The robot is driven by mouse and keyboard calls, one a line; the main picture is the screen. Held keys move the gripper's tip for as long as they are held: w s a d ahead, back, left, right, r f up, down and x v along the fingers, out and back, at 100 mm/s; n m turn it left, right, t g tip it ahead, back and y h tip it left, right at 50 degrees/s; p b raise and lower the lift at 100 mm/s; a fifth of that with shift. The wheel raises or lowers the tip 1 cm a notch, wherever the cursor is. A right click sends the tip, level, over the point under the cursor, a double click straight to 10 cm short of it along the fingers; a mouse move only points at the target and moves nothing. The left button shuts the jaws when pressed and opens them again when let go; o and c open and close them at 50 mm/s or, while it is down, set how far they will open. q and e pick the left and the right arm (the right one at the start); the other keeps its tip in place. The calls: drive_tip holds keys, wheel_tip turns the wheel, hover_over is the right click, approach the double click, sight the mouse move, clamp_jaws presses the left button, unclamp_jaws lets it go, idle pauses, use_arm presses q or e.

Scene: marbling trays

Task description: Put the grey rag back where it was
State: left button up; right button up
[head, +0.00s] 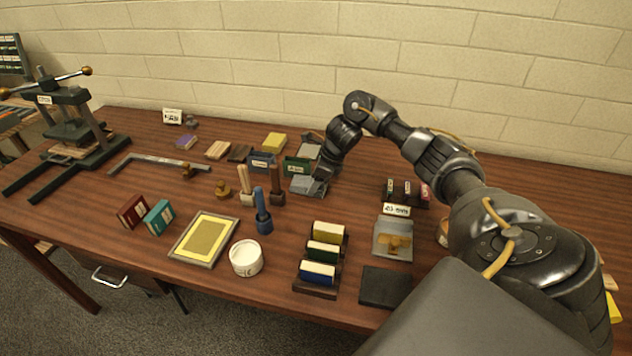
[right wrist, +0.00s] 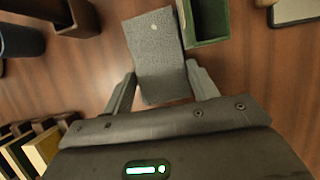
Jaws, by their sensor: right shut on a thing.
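The grey rag (right wrist: 155,45) is a flat speckled grey piece between the fingers of my right gripper (right wrist: 162,82) in the right wrist view. The gripper is shut on its near part, and its far end sticks out beyond the fingers. In the head view my right gripper (head: 318,182) is low over the middle of the table, just in front of a green open box (head: 297,165). That box also shows beside the rag in the right wrist view (right wrist: 208,28). I cannot tell whether the rag touches the table. My left gripper is not in view.
A blue box (head: 261,163) and wooden-handled tools (head: 277,190) stand left of the gripper. A rack of books (head: 322,255), a grey tray (head: 393,240) and a white tub (head: 246,258) are nearer the front. Bare table lies between the gripper and the book rack.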

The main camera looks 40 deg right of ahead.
drive_tip(key=shift+r, duration=0.15)
drive_tip(key=shift+s, duration=0.1)
drive_tip(key=o, duration=0.9)
drive_tip(key=shift+f, duration=0.2)
drive_tip(key=shift+o, duration=0.2)
drive_tip(key=shift+r, duration=0.1)
drive_tip(key=shift+r, duration=0.25)
drive_tip(key=p+v, duration=0.1)
drive_tip(key=v, duration=1)
drive_tip(key=shift+s+r+p, duration=0.15)
drive_tip(key=shift+r+p, duration=0.15)
drive_tip(key=shift+p, duration=0.1)
